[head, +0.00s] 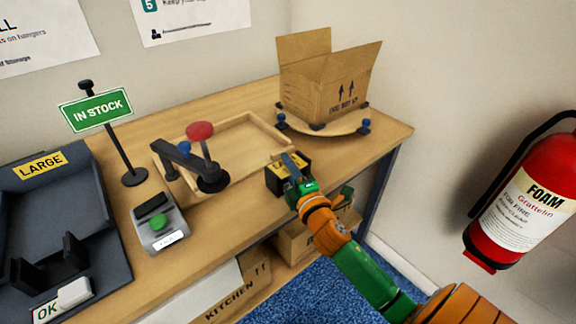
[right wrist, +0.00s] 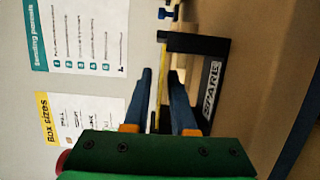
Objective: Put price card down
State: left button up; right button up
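The price card (head: 284,182) shows as a yellow face with partly hidden dark lettering at a small black holder near the table's front right edge. In the right wrist view the holder (right wrist: 212,84) carries a white "SPARE" label, and the card (right wrist: 161,86) appears nearly edge-on as a thin yellow strip beside it. My right gripper (head: 291,163) reaches over the holder from the front right. In the wrist view its two dark fingers (right wrist: 161,82) stand apart, one on each side of the strip, with gaps visible. My left gripper is not in view.
Behind are a shallow wooden tray (head: 263,122) and an open carton (head: 325,88) on a round turntable (head: 345,126). A red-topped device (head: 200,132), a green-button box (head: 158,222) and an "IN STOCK" sign (head: 96,108) stand left. A fire extinguisher (head: 520,190) hangs right.

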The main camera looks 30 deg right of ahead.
jog(key=shift+s+a+r+p, duration=0.1)
jog(key=shift+s+r+p, duration=0.05)
jog(key=shift+r+p, duration=0.25)
jog(key=b+v, duration=0.1)
jog(key=v, duration=1)
jog(key=shift+s, duration=0.35)
jog(key=shift+f, duration=0.1)
